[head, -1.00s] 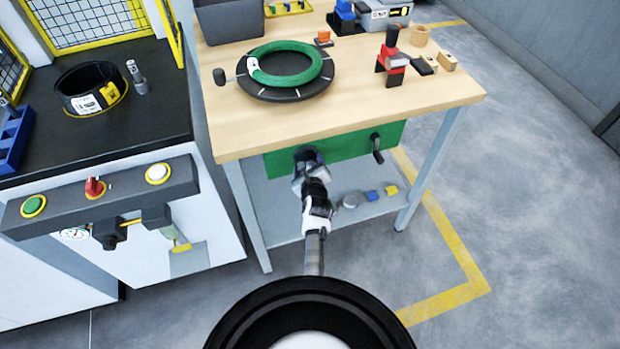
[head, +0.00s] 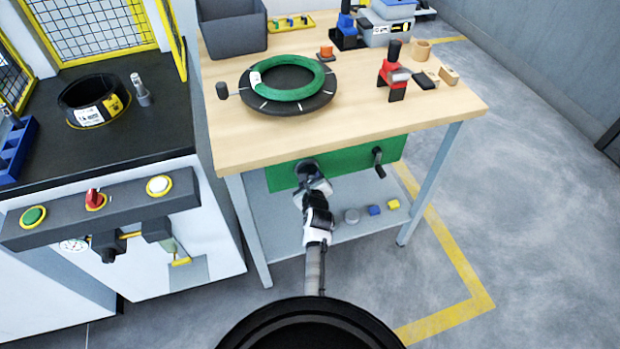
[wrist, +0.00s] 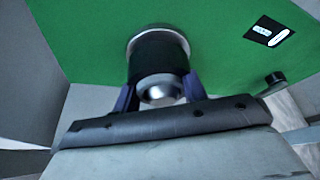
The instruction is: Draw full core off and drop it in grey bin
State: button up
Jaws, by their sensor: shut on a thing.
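The core (wrist: 158,58) is a dark cylinder around a metal spindle on the green panel (wrist: 90,35), at the front of the bench. A silver flange lies behind it, and the spindle's rounded end (wrist: 158,90) shows in front. My gripper (wrist: 160,92) is shut on the core, with one bluish finger on each side. In the head view my gripper (head: 309,178) is at the green panel under the bench top and mostly hides the core. The grey bin (head: 233,38) stands on the bench's back left corner; its inside looks empty where visible.
A green coil (head: 288,93) lies on a dark round turntable near the bin. A crank handle (head: 379,160) sticks out right of my gripper. A red and black tool (head: 395,75) stands on the bench's right. Small parts lie on the lower shelf (head: 345,222).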

jog(key=shift+s+d+p, duration=0.3)
jog(key=shift+s+d, duration=0.15)
jog(key=shift+s, duration=0.9)
jog(key=shift+s+d+p, duration=0.35)
jog(key=shift+s+d, duration=0.1)
jog(key=shift+s, duration=0.95)
jog(key=shift+s+d+p, duration=0.3)
jog(key=shift+s+d, duration=0.15)
jog(key=shift+s, duration=0.9)
jog(key=shift+c, duration=0.3)
jog(key=shift+f, duration=0.1)
jog(key=shift+w+a+f+m+h, duration=0.15)
jog(key=shift+a+f+m+h, duration=0.5)
jog(key=shift+a+f, duration=0.4)
